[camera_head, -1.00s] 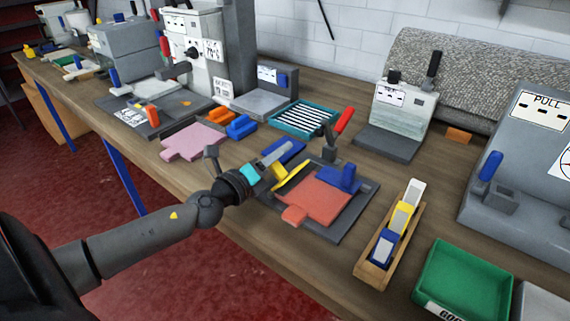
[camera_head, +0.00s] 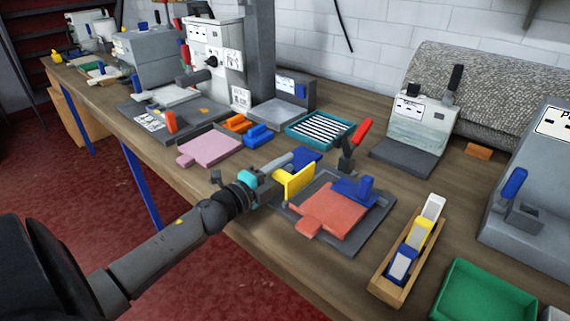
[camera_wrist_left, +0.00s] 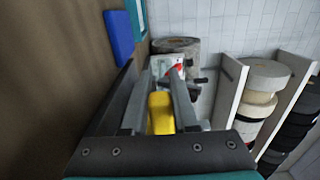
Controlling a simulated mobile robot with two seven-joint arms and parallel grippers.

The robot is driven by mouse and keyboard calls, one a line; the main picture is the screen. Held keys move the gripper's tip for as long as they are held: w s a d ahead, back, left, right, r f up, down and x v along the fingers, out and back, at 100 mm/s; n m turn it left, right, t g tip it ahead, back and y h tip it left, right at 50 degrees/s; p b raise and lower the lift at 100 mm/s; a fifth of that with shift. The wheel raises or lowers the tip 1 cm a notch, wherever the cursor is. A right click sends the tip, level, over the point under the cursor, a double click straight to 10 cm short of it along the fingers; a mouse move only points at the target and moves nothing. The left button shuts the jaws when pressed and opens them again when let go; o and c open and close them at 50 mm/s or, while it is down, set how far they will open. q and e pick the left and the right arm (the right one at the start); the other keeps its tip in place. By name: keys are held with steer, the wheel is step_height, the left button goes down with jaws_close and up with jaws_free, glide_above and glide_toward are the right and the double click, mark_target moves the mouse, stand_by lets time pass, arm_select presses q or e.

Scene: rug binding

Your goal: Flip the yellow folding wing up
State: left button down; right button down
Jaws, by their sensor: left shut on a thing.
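The yellow folding wing (camera_head: 300,181) stands raised, close to upright, at the left edge of the dark fixture plate (camera_head: 352,241). My left gripper (camera_head: 284,176) is at the wing's left side, shut on it. In the left wrist view the yellow wing (camera_wrist_left: 160,113) sits between the two fingers. A red-orange piece (camera_head: 333,215) with a tab lies flat on the plate. A blue wing (camera_head: 352,190) with an upright knob lies over its far right corner. Another blue part (camera_head: 303,159) is behind the yellow wing, partly hidden. My right gripper is not in view.
A red-handled clamp (camera_head: 361,131) stands behind the plate. A wooden rack (camera_head: 384,284) with coloured blocks and a green tray (camera_head: 490,300) are to the right. A pink piece (camera_head: 210,149) lies to the left. A grey press (camera_head: 410,142) stands at the back.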

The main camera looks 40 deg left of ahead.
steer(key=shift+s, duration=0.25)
arm_select(q)
steer(key=c, duration=0.7)
jaws_free()
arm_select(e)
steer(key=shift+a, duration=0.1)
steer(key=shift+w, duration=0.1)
arm_select(q)
steer(key=shift+s, duration=0.25)
steer(key=s, duration=0.5)
steer(key=s+p, duration=0.1)
steer(key=s, duration=0.1)
steer(key=shift+s+a, duration=0.15)
steer(key=shift+a, duration=0.2)
steer(key=s, duration=0.6)
steer(key=shift+s+a, duration=0.25)
steer(key=shift+s, duration=0.45)
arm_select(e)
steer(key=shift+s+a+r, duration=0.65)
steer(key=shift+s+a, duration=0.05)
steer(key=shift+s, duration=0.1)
